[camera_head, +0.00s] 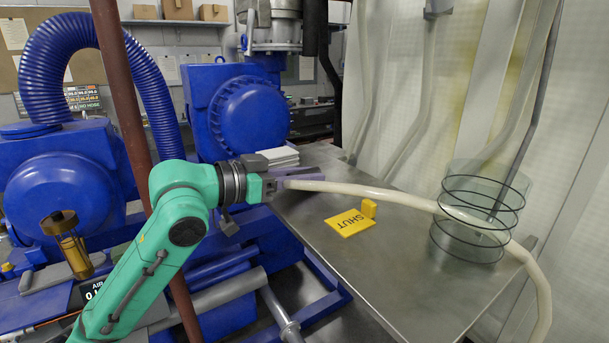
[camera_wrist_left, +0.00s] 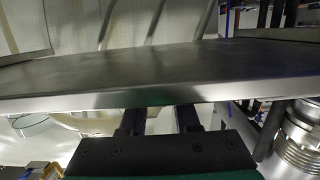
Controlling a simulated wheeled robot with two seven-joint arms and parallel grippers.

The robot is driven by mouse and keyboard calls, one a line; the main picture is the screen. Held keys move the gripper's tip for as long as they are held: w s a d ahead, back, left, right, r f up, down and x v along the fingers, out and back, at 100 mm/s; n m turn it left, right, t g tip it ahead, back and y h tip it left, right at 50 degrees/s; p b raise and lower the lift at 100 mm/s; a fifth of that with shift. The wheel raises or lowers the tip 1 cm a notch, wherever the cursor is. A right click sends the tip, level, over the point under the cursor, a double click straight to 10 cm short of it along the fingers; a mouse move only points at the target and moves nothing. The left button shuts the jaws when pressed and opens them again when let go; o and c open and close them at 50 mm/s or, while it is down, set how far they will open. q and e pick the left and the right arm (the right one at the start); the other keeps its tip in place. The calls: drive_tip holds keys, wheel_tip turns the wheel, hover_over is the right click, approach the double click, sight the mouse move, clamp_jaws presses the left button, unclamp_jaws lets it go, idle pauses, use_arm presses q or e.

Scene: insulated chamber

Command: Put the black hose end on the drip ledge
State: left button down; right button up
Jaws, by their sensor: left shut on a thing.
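My left gripper (camera_head: 288,179) is shut on the end of a cream hose (camera_head: 375,192), at the far left part of the steel table (camera_head: 375,265). The hose runs right past the table, by a clear cylinder (camera_head: 465,235) with black rings, and drops off the right side. The held end is partly hidden by the fingers, and no black shows on it. In the left wrist view, the fingers (camera_wrist_left: 160,120) reach toward a metal slab's edge (camera_wrist_left: 150,97). I cannot tell which part is the drip ledge. My right gripper is not in view.
A yellow SHUT sign (camera_head: 348,223) lies on the table. White stacked sheets (camera_head: 279,156) sit behind my gripper. Blue machinery (camera_head: 240,115) and a brown pole (camera_head: 130,110) stand at left. The table's front is clear.

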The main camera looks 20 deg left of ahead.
use_arm(q)
drive_tip(key=shift+f, duration=0.35)
drive_tip(key=c, duration=0.6)
unclamp_jaws()
drive_tip(key=shift+o, duration=0.2)
